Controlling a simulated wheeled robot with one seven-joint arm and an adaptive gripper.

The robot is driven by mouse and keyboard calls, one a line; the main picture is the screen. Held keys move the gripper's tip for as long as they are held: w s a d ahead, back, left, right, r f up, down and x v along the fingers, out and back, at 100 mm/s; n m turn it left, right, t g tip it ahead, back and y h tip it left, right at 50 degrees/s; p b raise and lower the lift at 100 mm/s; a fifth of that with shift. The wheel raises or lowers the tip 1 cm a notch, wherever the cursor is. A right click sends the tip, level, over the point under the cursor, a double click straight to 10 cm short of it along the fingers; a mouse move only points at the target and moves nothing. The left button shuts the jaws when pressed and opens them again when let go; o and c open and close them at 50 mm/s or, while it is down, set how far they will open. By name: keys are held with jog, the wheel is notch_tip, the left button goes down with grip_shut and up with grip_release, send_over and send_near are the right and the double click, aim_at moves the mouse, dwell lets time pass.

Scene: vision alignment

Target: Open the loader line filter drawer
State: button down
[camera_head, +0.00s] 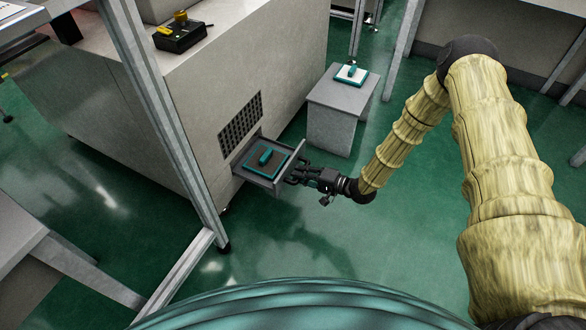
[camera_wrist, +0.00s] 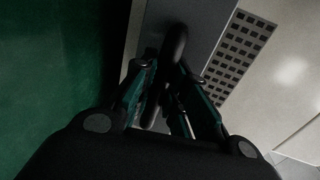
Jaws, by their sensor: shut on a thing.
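The filter drawer (camera_head: 258,181) stands pulled out from the lower side of the large beige machine (camera_head: 270,60), below a dark vent grille (camera_head: 240,124). A dark square piece with a teal handle (camera_head: 265,157) lies inside the drawer. My gripper (camera_head: 297,177) is at the drawer's outer front, and its fingers are closed there. In the wrist view, my gripper (camera_wrist: 163,105) is shut around a dark rounded bar, the drawer handle (camera_wrist: 176,45). The grille also shows in the wrist view (camera_wrist: 238,50). The fingers partly hide the handle.
A small grey cabinet (camera_head: 335,125) right of the drawer bears a white and teal piece with a handle (camera_head: 351,74). A black box (camera_head: 180,37) with a yellow part sits on the machine. A metal frame post (camera_head: 165,110) stands at left. Green floor (camera_head: 300,240) is free in front.

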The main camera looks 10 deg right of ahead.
jog(key=shift+s+d, duration=0.1)
dwell(0.3)
jog(key=c, duration=1.4)
grip_release()
jog(key=shift+d, duration=0.1)
jog(key=v, duration=1.2)
jog(key=shift+f, duration=0.1)
